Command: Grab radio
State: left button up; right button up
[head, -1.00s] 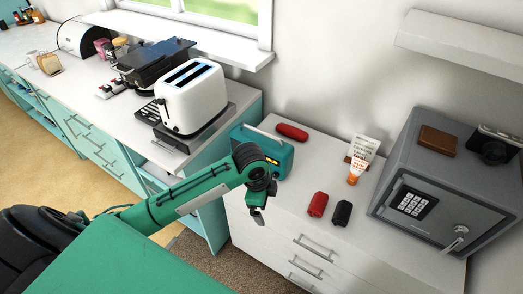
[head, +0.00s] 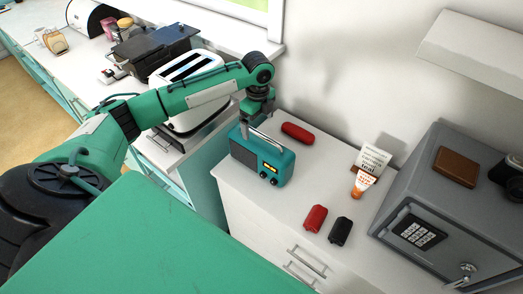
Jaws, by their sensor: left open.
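The radio (head: 259,162) is a teal box with a pale carry handle on top and an orange-lit display. It stands upright at the left end of the white drawer unit's top. My left gripper (head: 258,122) points down just above and behind the radio's handle. It is open, and its fingertips are partly hard to make out against the handle and the wall side. I cannot tell whether it touches the handle. My right gripper is not in view.
A red case (head: 297,133) lies behind the radio. A red item (head: 315,218), a black item (head: 341,231) and an orange-white tube (head: 363,182) stand to its right. A grey safe (head: 425,215) fills the right end. A toaster (head: 186,105) is left, behind my arm.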

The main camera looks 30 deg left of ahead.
aim_at(260, 135)
pick_arm(q)
jog(key=f, duration=0.3)
jog(key=shift+w+f+p, duration=0.15)
jog(key=shift+w+p, duration=0.05)
jog(key=shift+p, duration=0.15)
notch_tip(260, 135, down, 2)
jog(key=shift+w+f+p, duration=0.15)
jog(key=shift+f+p, duration=0.1)
jog(key=shift+p, duration=0.5)
jog(key=f, duration=0.1)
jog(key=f+p, duration=0.1)
jog(key=f, duration=0.1)
jog(key=shift+w+f+p, duration=0.25)
jog(key=shift+p, duration=0.05)
jog(key=shift+f, duration=0.25)
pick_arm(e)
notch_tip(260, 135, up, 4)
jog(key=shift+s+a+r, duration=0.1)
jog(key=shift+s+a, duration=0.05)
pick_arm(q)
jog(key=shift+f, duration=0.25)
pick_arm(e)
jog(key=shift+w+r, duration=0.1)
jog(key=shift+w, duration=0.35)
